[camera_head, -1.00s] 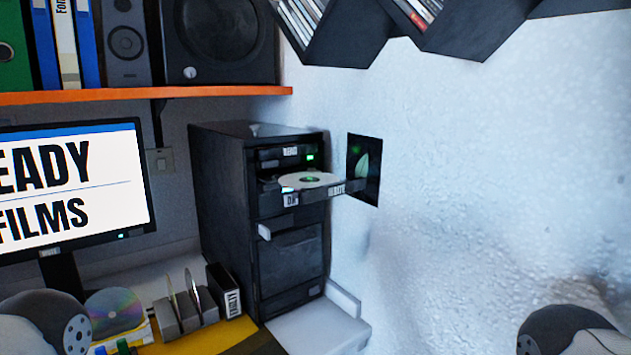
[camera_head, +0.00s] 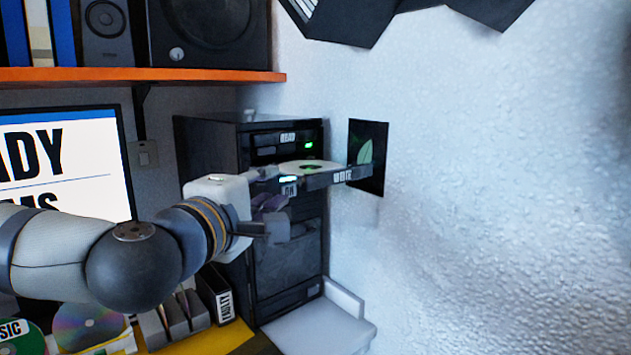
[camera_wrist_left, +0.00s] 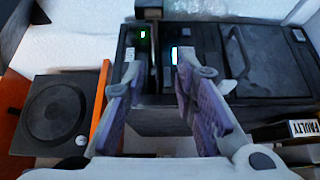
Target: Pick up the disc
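My left gripper (camera_head: 272,212) is in front of the tower, a little below and to the left of the tray, apart from the disc. In the left wrist view its two purple-padded fingers (camera_wrist_left: 160,88) are spread with nothing between them, facing the tower (camera_wrist_left: 265,75). I cannot make out the disc in that view. My right gripper is not in view.
An orange shelf (camera_head: 150,76) with a speaker (camera_head: 210,35) is above left. A monitor (camera_head: 60,160) stands behind my left arm. A rack (camera_head: 172,318) and a "FAULTY" box (camera_head: 218,292) sit below. The wall lies right of the tower, with free air before it.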

